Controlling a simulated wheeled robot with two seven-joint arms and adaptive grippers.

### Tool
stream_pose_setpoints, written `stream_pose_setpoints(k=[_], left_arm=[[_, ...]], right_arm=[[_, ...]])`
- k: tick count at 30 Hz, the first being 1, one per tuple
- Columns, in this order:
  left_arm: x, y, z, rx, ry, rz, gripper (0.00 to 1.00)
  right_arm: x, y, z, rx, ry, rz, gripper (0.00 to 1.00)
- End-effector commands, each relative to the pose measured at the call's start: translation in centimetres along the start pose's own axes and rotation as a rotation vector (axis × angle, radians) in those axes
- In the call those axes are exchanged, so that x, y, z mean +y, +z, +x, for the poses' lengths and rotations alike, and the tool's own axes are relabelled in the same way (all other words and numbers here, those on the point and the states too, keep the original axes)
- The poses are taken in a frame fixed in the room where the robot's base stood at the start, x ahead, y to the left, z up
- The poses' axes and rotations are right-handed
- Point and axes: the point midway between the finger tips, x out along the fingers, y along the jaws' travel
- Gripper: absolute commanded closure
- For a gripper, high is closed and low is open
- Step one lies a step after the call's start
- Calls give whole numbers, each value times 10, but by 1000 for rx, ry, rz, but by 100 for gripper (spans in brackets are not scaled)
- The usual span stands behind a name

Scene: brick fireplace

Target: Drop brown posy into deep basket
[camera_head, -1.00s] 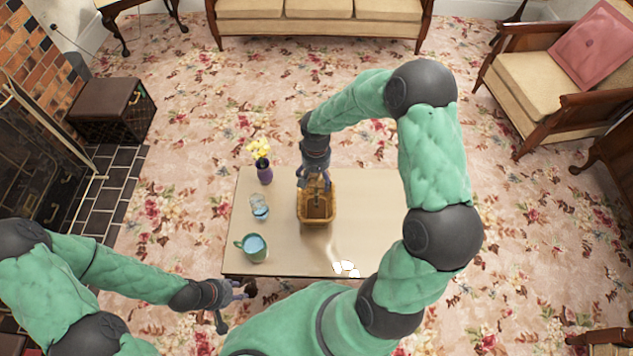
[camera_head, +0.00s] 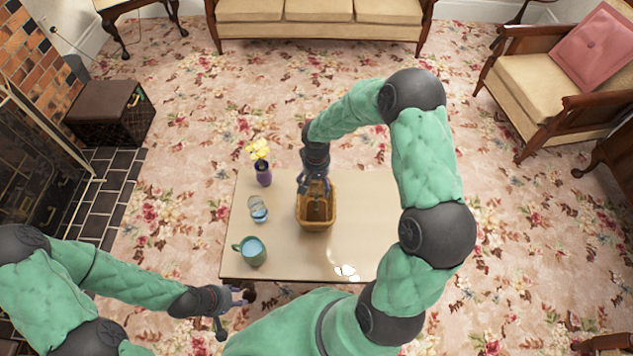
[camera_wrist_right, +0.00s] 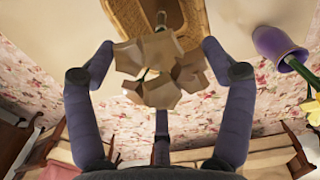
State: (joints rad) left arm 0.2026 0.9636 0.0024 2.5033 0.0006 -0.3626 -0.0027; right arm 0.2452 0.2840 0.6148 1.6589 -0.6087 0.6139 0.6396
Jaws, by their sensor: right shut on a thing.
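The brown posy (camera_wrist_right: 160,68), with folded petals and a green stem, is between the fingers of my right gripper (camera_wrist_right: 158,50) in the right wrist view. That gripper is shut on it. The deep basket (camera_wrist_right: 192,15) is tan wicker and lies just beyond the posy there. In the head view the basket (camera_head: 317,225) stands upright on the table, and my right gripper (camera_head: 315,188) is over its far side. The posy is hard to make out there. My left gripper (camera_head: 238,297) is empty, fingers spread, off the table's near left edge.
On the table (camera_head: 360,215), left of the basket, are a purple vase (camera_head: 264,176) with yellow flowers, a glass (camera_head: 259,210) and a green mug (camera_head: 252,251). The table's right part is clear apart from my arm. A sofa, armchair and fireplace surround it.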

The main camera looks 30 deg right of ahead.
Motion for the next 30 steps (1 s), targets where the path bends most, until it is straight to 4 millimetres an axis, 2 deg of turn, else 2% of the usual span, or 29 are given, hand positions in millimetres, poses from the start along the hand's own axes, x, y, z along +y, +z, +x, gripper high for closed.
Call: stream_pose_setpoints(k=[9,10,11,12,23,30], left_arm=[[-2,0,5,0,0,0,60],[-2,0,5,0,0,0,60],[-2,0,5,0,0,0,60],[-2,0,5,0,0,0,60],[-2,0,4,0,0,0,60],[4,0,-10,0,0,0,60]], right_arm=[[0,0,6,1,0,0,48],[0,0,6,0,0,0,12],[0,0,6,1,0,0,4],[0,0,6,1,0,0,0],[0,0,5,1,0,0,0],[0,-1,-14,2,0,0,0]])
